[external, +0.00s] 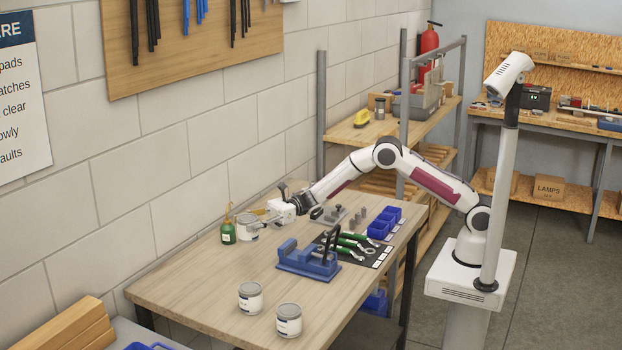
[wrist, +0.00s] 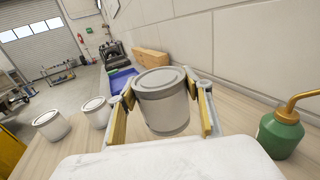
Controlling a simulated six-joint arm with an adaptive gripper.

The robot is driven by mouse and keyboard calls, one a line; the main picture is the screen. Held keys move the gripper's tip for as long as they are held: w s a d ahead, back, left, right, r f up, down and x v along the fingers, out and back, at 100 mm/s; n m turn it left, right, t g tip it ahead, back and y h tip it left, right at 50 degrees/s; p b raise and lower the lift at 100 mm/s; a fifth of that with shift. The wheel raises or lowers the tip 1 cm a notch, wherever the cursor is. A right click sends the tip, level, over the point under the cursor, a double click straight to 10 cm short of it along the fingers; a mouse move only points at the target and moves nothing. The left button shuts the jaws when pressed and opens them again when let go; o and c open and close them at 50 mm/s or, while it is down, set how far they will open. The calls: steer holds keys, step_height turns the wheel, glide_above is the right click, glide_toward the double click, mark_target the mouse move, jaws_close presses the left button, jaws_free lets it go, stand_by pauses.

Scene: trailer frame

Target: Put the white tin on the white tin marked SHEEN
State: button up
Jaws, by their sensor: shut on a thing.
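My gripper (external: 260,222) is shut on a white tin with a grey lid (external: 246,232), near the wall side of the table. In the wrist view the tin (wrist: 163,105) stands upright between the two yellow-padded fingers. I cannot tell whether it touches the table. Two more white tins stand upright at the table's front: one on the left (external: 250,298) and one on the right (external: 289,320). Both also show at the left of the wrist view (wrist: 52,125) (wrist: 97,112). Their labels are too small to read, so I cannot tell which is marked SHEEN.
A green oil can (external: 228,232) stands close beside the held tin. Bare tabletop (external: 215,270) lies between the held tin and the front tins.

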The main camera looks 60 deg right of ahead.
steer(key=s+a+r+n+g+y, duration=0.1)
steer(key=s+a+r+g, duration=0.15)
steer(key=s+a, duration=0.6)
steer(key=s+a+r+n+g, duration=0.15)
steer(key=s+a+r, duration=0.25)
steer(key=s+a, duration=0.4)
steer(key=s+a+r+t, duration=0.1)
steer(key=s+a, duration=0.8)
steer(key=s, duration=0.5)
steer(key=shift+a+r+m+t, duration=0.15)
steer(key=shift+r+m+t, duration=0.15)
steer(key=shift+m, duration=0.15)
step_height(320, 180, down, 6)
steer(key=shift+f, duration=0.15)
